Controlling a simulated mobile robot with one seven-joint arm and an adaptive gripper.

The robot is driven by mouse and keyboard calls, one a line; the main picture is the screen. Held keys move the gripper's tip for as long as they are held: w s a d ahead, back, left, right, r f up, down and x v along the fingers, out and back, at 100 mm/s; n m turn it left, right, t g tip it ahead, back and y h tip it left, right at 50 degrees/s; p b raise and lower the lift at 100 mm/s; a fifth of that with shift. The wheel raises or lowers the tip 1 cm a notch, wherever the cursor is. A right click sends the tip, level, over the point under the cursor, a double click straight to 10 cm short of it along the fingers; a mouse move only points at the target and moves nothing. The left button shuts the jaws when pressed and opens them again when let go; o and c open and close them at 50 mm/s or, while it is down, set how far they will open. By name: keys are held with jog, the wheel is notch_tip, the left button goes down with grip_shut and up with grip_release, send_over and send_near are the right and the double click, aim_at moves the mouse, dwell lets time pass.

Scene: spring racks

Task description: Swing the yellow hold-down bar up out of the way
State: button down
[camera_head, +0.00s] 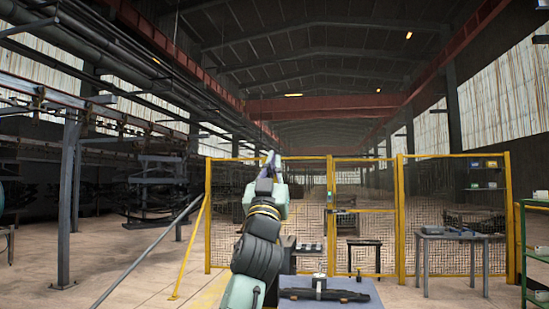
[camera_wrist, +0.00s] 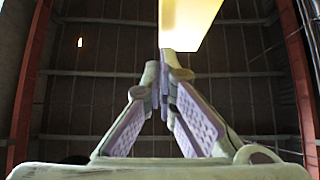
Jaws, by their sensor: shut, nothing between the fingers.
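A pale yellow, flat-sided bar-like piece (camera_wrist: 188,22) shows at the top of the wrist view. Its lower end meets the fingertips in the picture; I cannot tell whether they touch. My gripper (camera_head: 270,160) points upward in the middle of the head view, in front of the fence. In the wrist view the fingers (camera_wrist: 164,85) come together at their tips, shut and with nothing between them.
A yellow-framed mesh fence (camera_head: 402,215) stands behind my arm. A low table with a dark long part (camera_head: 345,295) is at the lower middle. A grey table (camera_head: 460,235) stands at right, a green shelf (camera_head: 523,250) at the far right. Open floor lies at left.

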jog(key=shift+w, duration=0.2)
jog(key=w+d+g, duration=0.1)
jog(key=w, duration=0.6)
jog(key=shift+w+d+g, duration=0.3)
jog(key=shift+w+d, duration=0.05)
jog(key=shift+w, duration=0.05)
jog(key=shift+s, duration=0.1)
